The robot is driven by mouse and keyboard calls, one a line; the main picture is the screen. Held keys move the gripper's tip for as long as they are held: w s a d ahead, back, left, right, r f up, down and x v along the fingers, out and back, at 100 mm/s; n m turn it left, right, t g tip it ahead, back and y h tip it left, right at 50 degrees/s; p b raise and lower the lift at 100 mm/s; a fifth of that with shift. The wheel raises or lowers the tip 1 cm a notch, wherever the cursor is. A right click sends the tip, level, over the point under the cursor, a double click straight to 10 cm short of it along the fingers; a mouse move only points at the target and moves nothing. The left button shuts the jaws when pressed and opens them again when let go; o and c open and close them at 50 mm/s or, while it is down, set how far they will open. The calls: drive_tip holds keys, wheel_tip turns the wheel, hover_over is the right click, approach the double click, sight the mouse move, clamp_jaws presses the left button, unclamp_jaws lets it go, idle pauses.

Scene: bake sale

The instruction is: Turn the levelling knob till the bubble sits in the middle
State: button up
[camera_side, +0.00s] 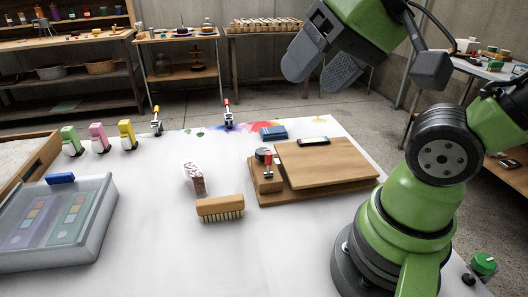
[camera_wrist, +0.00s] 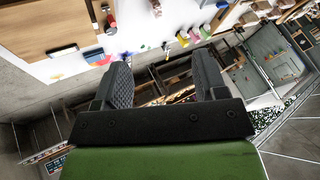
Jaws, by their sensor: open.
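A wooden board device (camera_side: 325,165) stands on the white table at the right. A small level vial with a dark frame (camera_side: 313,141) lies on its top near the back edge; the bubble is too small to make out. At its left end are a dark round knob (camera_side: 262,154) and a small red and white part (camera_side: 268,166); I cannot tell which is the levelling knob. The board also shows at the top left of the wrist view (camera_wrist: 35,25). My gripper (camera_side: 320,70) is open and empty, high above and behind the board, touching nothing.
A wooden brush (camera_side: 220,208) and a wrapped item (camera_side: 194,178) lie left of the board. A blue block (camera_side: 272,132) is behind it. A clear-lidded case (camera_side: 60,222) is at the left. Small coloured dispensers (camera_side: 97,138) line the back edge. The front middle is clear.

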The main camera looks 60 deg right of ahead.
drive_tip(key=w+d+f+m+g+h, duration=0.1)
drive_tip(key=w+d+m+g, duration=0.15)
drive_tip(key=w+m, duration=0.5)
drive_tip(key=m+g, duration=0.5)
drive_tip(key=m, duration=1.2)
hover_over(263, 151)
wheel_tip(263, 151, down, 15)
drive_tip(key=shift+t+h, duration=0.25)
drive_tip(key=shift+h, duration=0.15)
wheel_tip(263, 151, down, 10)
drive_tip(key=shift+r, duration=0.2)
drive_tip(key=c, duration=0.9)
